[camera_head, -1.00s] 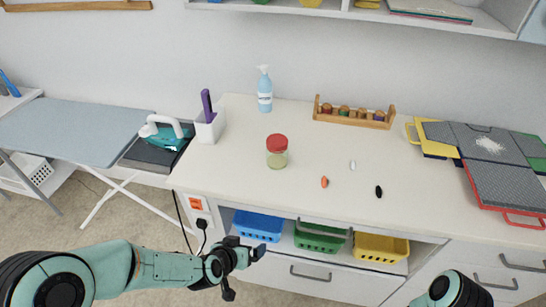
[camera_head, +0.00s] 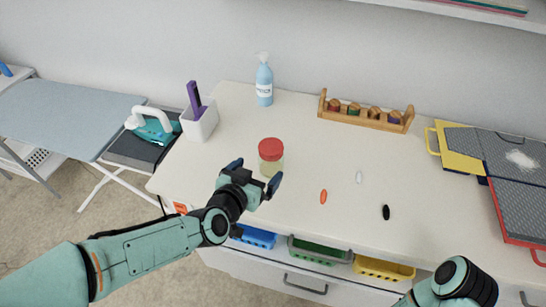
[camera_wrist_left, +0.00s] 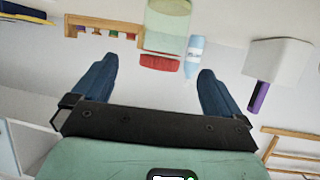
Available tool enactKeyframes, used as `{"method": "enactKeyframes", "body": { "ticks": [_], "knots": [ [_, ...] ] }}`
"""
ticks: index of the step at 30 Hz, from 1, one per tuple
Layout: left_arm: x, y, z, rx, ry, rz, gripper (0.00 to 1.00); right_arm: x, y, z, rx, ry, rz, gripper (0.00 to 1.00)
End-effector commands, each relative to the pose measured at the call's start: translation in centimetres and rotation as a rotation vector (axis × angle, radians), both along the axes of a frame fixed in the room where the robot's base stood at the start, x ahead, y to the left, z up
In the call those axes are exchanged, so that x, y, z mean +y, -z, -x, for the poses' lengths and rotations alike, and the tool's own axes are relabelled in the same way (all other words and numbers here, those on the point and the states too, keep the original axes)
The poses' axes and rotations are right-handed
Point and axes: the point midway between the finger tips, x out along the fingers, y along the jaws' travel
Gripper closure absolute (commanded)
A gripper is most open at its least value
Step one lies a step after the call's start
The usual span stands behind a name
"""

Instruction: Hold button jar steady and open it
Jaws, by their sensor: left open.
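The button jar (camera_head: 273,168) is a clear jar with a red lid (camera_head: 271,149), upright on the white table. My left gripper (camera_head: 255,174) is open at the near left side of the jar, and its fingers hide part of the jar's lower body. Nothing is between the fingers. In the left wrist view the jar (camera_wrist_left: 168,28) appears upside down, ahead of the open fingers, with its red lid (camera_wrist_left: 160,62) toward them. My right arm shows at the bottom right of the head view, but its gripper is not visible.
Three small oval objects lie right of the jar: orange (camera_head: 323,196), white (camera_head: 359,177) and black (camera_head: 386,212). A pump bottle (camera_head: 264,84), a wooden rack (camera_head: 366,116) and a white holder (camera_head: 199,122) stand behind. Grey boards (camera_head: 487,155) lie at the right.

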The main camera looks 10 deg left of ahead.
Motion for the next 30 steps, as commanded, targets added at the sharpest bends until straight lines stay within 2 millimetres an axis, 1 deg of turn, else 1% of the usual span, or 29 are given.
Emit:
{"method": "enactKeyframes", "body": {
  "ticks": [1, 3, 7, 14, 20, 24, 30],
  "knots": [
    [-0.2, 0.6, -1.0, 0.004, 0.001, 0.001, 0.00, 0.0, 0.0, 0.0, 0.001, 0.000, 0.000, 0.07],
    [-0.4, 1.1, -2.1, 0.004, 0.001, 0.001, 0.00, 0.0, 0.0, 0.0, 0.000, 0.000, 0.000, 0.07],
    [-0.7, 1.7, -3.9, 0.003, 0.001, 0.001, 0.00, 0.0, 0.0, 0.0, 0.000, 0.000, 0.000, 0.07],
    [-0.8, 2.4, -5.2, 0.001, 0.000, 0.001, 0.00, 0.0, 0.0, 0.0, 0.000, 0.000, 0.000, 0.07],
    [-0.8, 4.1, -7.7, 0.004, -0.001, 0.001, 0.00, 0.0, 0.0, 0.0, 0.000, 0.000, 0.000, 0.07],
    [-1.1, 4.5, -9.1, 0.002, 0.000, 0.000, 0.00, 0.0, -0.2, -0.1, -0.001, 0.000, 0.000, 0.07],
    [-1.2, 4.6, -9.4, 0.000, 0.000, 0.000, 0.00, 0.0, -0.2, -0.1, -0.001, 0.000, 0.000, 0.07]
  ]
}}
